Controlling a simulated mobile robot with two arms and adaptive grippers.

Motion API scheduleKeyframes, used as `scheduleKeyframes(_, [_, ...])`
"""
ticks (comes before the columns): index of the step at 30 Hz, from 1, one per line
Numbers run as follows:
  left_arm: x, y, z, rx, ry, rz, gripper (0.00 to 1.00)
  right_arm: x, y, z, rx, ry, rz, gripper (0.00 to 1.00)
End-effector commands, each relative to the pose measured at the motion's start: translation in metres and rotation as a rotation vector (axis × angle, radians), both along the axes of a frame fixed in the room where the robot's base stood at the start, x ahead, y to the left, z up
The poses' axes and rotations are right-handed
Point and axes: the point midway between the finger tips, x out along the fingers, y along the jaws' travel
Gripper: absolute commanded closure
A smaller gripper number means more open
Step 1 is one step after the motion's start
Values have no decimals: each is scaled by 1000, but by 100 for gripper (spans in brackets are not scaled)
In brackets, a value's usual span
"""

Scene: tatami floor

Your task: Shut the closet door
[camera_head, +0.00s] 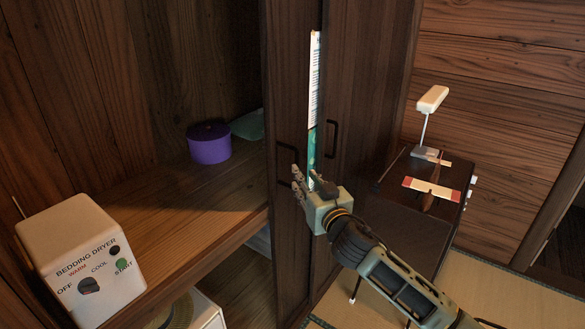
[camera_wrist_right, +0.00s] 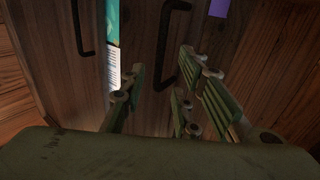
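The closet's dark wooden door (camera_head: 361,75) stands open at the middle of the head view, beside another dark wood panel (camera_head: 291,60). Each bears a black handle: one on the left panel (camera_head: 285,150) and one on the right (camera_head: 332,138). My right gripper (camera_head: 303,178) is open and empty in front of the left handle. In the right wrist view, that handle (camera_wrist_right: 165,45) appears ahead, between the spread fingers (camera_wrist_right: 160,92); I cannot tell whether they touch it. The other handle (camera_wrist_right: 80,28) is off to the left. My left gripper is not in view.
The open closet shelf (camera_head: 165,215) holds a purple round box (camera_head: 209,144), a teal cloth (camera_head: 249,125) and a white bedding dryer (camera_head: 84,256). A white and teal strip (camera_head: 314,80) shows between the panels. A dark side table (camera_head: 408,205) with a lamp (camera_head: 432,100) stands right.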

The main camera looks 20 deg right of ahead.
Motion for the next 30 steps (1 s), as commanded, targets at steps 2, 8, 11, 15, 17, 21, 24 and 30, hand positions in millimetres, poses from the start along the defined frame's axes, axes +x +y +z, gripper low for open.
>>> scheduleKeyframes(2, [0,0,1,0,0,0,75,9,1,0,0,1,-1,71])
scheduleKeyframes(8, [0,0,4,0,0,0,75,38,2,0,1,2,-2,71])
scheduleKeyframes(11, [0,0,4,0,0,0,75,51,4,0,-1,2,-1,71])
scheduleKeyframes(15, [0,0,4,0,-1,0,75,64,5,-1,1,3,-1,71])
scheduleKeyframes(17, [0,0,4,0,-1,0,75,67,5,-1,0,3,0,71])
scheduleKeyframes(21, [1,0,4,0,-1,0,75,72,5,-1,-1,3,0,71])
scheduleKeyframes(24, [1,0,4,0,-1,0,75,72,5,-2,0,4,0,71])
scheduleKeyframes(30, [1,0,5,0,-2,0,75,72,5,-2,0,4,0,75])
